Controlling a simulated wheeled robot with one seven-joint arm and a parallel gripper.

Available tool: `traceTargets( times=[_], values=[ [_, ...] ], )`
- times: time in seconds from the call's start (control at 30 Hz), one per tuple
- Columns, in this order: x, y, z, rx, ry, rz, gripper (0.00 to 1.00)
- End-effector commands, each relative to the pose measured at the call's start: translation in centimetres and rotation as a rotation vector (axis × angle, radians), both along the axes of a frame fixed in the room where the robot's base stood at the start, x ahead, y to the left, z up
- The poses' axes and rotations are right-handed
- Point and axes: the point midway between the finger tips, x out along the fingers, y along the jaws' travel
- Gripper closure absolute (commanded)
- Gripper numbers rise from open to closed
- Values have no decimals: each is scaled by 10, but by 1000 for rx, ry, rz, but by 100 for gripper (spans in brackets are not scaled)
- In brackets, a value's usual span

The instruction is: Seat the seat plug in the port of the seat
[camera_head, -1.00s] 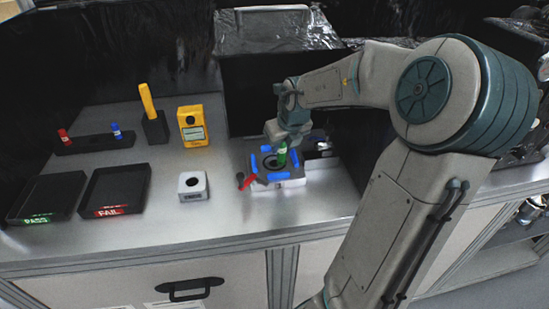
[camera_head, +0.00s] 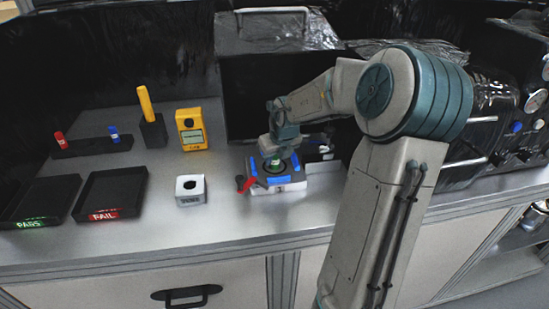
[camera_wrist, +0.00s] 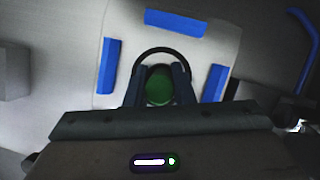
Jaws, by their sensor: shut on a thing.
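The seat (camera_head: 285,188) is a pale block with blue pads around a round dark-rimmed port and a red lever at its left. It also shows in the wrist view (camera_wrist: 134,40). My gripper (camera_head: 274,157) is shut on the green seat plug (camera_head: 274,162), low over the port. In the wrist view, the round green end of the plug (camera_wrist: 158,88) sits between my two fingers (camera_wrist: 158,90). The port's dark ring (camera_wrist: 165,50) shows behind and around it. The plug's lower end is hidden, so I cannot tell how deep it is in the port.
A white block with a round hole (camera_head: 191,190) stands left of the seat. A yellow handheld device (camera_head: 192,129), a black holder with a yellow stick (camera_head: 153,130), a rack with red and blue plugs (camera_head: 92,147), and PASS (camera_head: 40,205) and FAIL (camera_head: 112,192) trays stand further left.

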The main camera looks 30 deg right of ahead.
Motion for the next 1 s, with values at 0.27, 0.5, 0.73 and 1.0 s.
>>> traceTargets(
  times=[0.27, 0.5, 0.73, 1.0],
  values=[
    [0, 0, 0, 0, 0, 0, 100],
    [0, 0, -3, -1, -1, -1, 56],
    [0, 0, -2, -1, -1, -1, 56],
    [-6, -2, 18, -1, -3, -4, 56]
  ],
)
